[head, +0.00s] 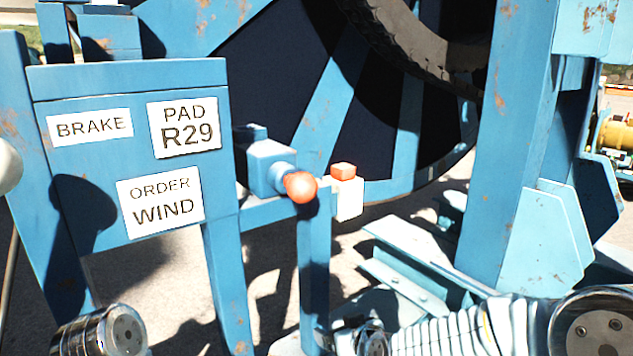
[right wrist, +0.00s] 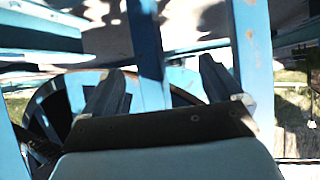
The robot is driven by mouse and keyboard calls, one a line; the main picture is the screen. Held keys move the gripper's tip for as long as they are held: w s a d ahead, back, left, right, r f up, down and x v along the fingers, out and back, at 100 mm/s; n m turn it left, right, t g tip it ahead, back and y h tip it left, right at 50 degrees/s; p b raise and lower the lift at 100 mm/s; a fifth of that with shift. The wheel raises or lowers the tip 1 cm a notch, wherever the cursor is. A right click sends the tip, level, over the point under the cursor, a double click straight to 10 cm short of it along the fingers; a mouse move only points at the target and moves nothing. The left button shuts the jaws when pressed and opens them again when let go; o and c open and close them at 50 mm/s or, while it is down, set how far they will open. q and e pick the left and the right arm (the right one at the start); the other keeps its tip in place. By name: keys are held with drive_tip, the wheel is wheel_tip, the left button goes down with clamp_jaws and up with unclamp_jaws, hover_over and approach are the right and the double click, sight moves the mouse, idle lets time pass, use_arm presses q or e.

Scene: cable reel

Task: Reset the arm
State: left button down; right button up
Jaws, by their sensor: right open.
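My right gripper (right wrist: 160,88) is open in the right wrist view, its two dark fingers apart with nothing between them. In the head view my right arm lies along the bottom right, and its fingers cannot be made out clearly. My left gripper is not in view. A blue panel (head: 140,85) stands at the left with signs reading BRAKE (head: 90,126), PAD R29 (head: 184,126) and ORDER WIND (head: 160,201). Right of it are a lever with an orange round knob (head: 301,187) and a pale box with an orange-red button (head: 343,171). My right arm is below them, apart.
The large blue reel (head: 328,100) with its dark rim (head: 415,40) stands behind the panel. A thick blue post (head: 512,140) and low steel beams (head: 420,265) stand at the right. Yellow machinery (head: 615,135) is farther off. Paved ground shows between the posts.

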drive_tip(key=s+d+f+m+g, duration=0.1)
drive_tip(key=s+d+f+g, duration=0.15)
drive_tip(key=f, duration=0.45)
drive_tip(key=s+d+f+m+g+h, duration=0.1)
drive_tip(key=s+f, duration=0.3)
drive_tip(key=f, duration=0.3)
drive_tip(key=s+d+f+m+g, duration=0.1)
drive_tip(key=s+f+g, duration=0.1)
drive_tip(key=s+f, duration=0.35)
drive_tip(key=s+f+m+g, duration=0.3)
drive_tip(key=s+f+g, duration=0.1)
drive_tip(key=s+f, duration=0.7)
drive_tip(key=shift+s+d+f+y, duration=0.2)
drive_tip(key=shift+s+d+y, duration=0.1)
drive_tip(key=shift+s, duration=0.75)
